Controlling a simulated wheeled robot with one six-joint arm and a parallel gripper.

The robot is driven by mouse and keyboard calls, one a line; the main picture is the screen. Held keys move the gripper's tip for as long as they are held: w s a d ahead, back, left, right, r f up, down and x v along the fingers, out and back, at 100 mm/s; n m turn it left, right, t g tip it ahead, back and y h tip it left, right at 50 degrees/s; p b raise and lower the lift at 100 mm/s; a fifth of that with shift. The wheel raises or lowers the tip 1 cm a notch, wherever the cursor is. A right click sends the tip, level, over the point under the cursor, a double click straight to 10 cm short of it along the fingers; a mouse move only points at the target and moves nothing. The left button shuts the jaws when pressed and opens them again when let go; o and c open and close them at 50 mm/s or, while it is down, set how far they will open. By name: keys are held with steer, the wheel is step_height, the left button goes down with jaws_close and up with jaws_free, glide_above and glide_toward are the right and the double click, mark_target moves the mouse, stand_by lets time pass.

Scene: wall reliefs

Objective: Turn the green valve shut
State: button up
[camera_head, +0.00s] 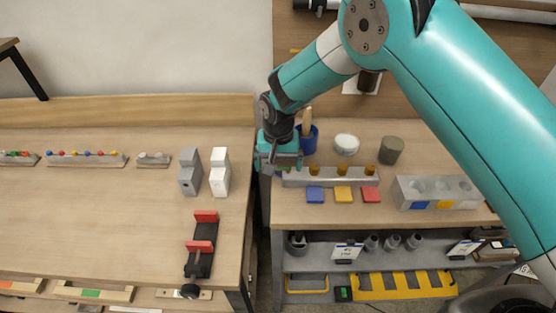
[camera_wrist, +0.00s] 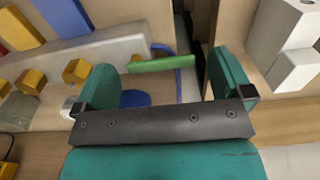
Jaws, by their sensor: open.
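The green valve (camera_wrist: 161,64) shows in the wrist view as a flat green lever lying crosswise near the end of a grey rail (camera_wrist: 70,62). My gripper (camera_wrist: 166,68) is open, with one teal finger towards each end of the lever and gaps between. I cannot tell how far below the fingertips the lever lies. In the head view my gripper (camera_head: 278,163) points down at the left end of the rail, over the left edge of the right bench. There it hides most or all of the valve.
A blue cup (camera_head: 308,141) with a wooden handle stands close behind my gripper. Orange knobs (camera_head: 342,168) sit along the rail. Blue, yellow and red tiles (camera_head: 343,194) lie in front. Grey and white blocks (camera_head: 219,178) stand on the left bench, across a narrow gap.

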steer(key=c, duration=0.9)
steer(key=shift+c, duration=0.2)
